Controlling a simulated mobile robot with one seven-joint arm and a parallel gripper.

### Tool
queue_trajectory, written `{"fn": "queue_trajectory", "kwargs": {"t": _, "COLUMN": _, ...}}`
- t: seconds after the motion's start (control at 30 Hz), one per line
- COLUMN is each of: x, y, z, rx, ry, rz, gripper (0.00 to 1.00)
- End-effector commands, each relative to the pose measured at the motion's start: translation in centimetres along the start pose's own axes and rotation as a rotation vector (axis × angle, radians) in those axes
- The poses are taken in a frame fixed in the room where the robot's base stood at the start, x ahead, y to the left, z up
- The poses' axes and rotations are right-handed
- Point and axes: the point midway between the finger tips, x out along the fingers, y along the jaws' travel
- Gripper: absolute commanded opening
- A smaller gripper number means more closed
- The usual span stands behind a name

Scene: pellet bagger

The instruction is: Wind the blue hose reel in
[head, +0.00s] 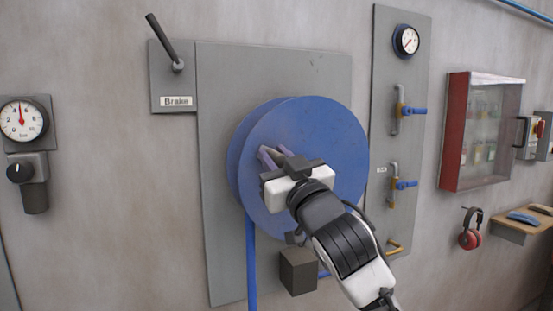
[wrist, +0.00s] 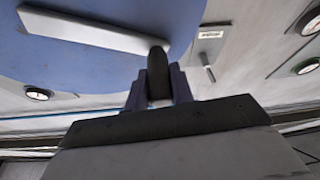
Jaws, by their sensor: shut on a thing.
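The blue hose reel (head: 320,130) is mounted on a grey wall panel, with its blue hose (head: 251,265) hanging straight down at its lower left. In the wrist view the reel (wrist: 100,65) fills the upper left, with a pale crank arm (wrist: 90,32) across its face. A dark crank handle (wrist: 158,70) sticks out from the crank arm's end. My gripper (wrist: 160,90) is shut on this handle, its purple fingers on either side. In the head view my gripper (head: 271,156) is in front of the reel's left half and hides much of the crank.
A brake lever (head: 163,42) tilts up-left on its labelled plate, above left of the reel. A dark box (head: 298,270) sits below the reel. A panel with a gauge (head: 406,40) and blue-handled valves (head: 408,184) stands close on the right.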

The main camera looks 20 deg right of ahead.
Motion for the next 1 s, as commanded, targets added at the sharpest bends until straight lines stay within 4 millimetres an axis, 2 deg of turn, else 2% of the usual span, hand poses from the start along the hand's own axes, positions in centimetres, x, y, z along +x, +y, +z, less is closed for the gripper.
{"fn": "queue_trajectory", "kwargs": {"t": 0.47, "x": 0.5, "y": 0.6, "z": -1.0, "rx": 0.094, "ry": 0.002, "rz": 0.034, "gripper": 0.0}}
{"fn": "queue_trajectory", "kwargs": {"t": 0.67, "x": 1.1, "y": 1.9, "z": -2.4, "rx": 0.234, "ry": 0.001, "rz": 0.091, "gripper": 0.0}}
{"fn": "queue_trajectory", "kwargs": {"t": 1.0, "x": 2.0, "y": 5.2, "z": -4.5, "rx": 0.53, "ry": 0.0, "rz": 0.215, "gripper": 0.0}}
